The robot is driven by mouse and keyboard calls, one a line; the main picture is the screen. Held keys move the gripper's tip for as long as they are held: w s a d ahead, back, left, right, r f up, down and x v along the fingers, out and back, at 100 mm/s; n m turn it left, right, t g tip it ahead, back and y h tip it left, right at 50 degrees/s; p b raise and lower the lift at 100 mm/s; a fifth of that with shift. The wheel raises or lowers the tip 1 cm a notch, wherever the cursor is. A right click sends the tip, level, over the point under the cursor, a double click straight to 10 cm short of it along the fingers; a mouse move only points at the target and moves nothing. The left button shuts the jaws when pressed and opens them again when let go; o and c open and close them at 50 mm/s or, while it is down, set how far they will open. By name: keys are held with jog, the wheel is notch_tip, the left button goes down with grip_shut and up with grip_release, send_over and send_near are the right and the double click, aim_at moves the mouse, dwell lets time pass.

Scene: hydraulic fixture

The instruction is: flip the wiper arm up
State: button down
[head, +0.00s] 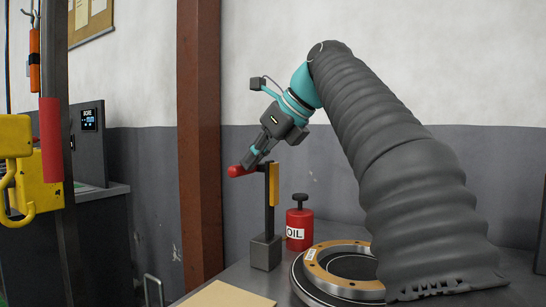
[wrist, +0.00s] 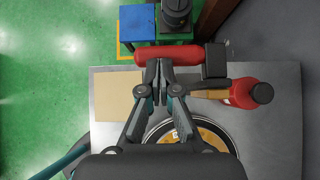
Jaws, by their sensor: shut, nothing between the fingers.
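The wiper arm appears to be the red bar (head: 240,170) that sticks out to the left from the top of a thin black post (head: 270,200). It lies roughly level. In the wrist view the red bar (wrist: 183,54) runs across the top, with a dark block (wrist: 215,61) at its right end. My gripper (head: 250,162) is shut and empty, its fingertips at the red bar. In the wrist view my gripper (wrist: 158,64) overlaps the bar's near edge; I cannot tell whether it touches.
An orange strip (head: 274,185) is on the post, above a grey base (head: 266,252). A red oil can (head: 299,226) stands close on the right. A ring-shaped fixture (head: 312,262) and a tan sheet (head: 228,294) lie on the table. A brown column (head: 199,130) stands behind.

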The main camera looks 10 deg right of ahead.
jog(key=s+d+r, duration=0.2)
jog(key=s+d, duration=0.7)
jog(key=d, duration=0.1)
jog(key=shift+d, duration=0.25)
dwell(0.5)
